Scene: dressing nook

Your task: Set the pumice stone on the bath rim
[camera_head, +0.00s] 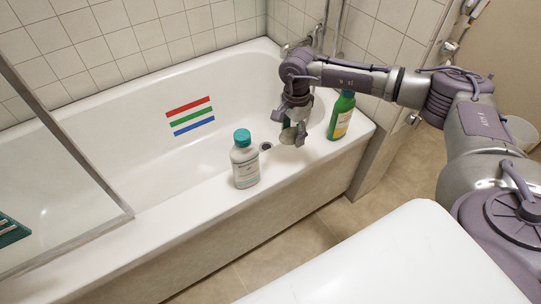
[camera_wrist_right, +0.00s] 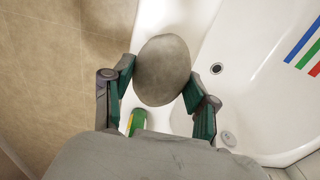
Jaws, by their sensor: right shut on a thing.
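The pumice stone (camera_wrist_right: 162,70) is a grey-brown oval in the right wrist view, between the green-padded fingers of my right gripper (camera_wrist_right: 160,82). In the head view my right gripper (camera_head: 293,128) hangs over the bath's near rim (camera_head: 205,205), between the white bottle and the green bottle. The stone (camera_head: 287,136) shows small and partly hidden there. The gap beneath the stone is hard to judge.
A white bottle with a teal cap (camera_head: 245,163) stands on the rim left of the gripper. A green bottle (camera_head: 341,115) stands close on its right. A glass screen (camera_head: 60,160) covers the left side. A teal object (camera_head: 12,230) is cut off at the left edge.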

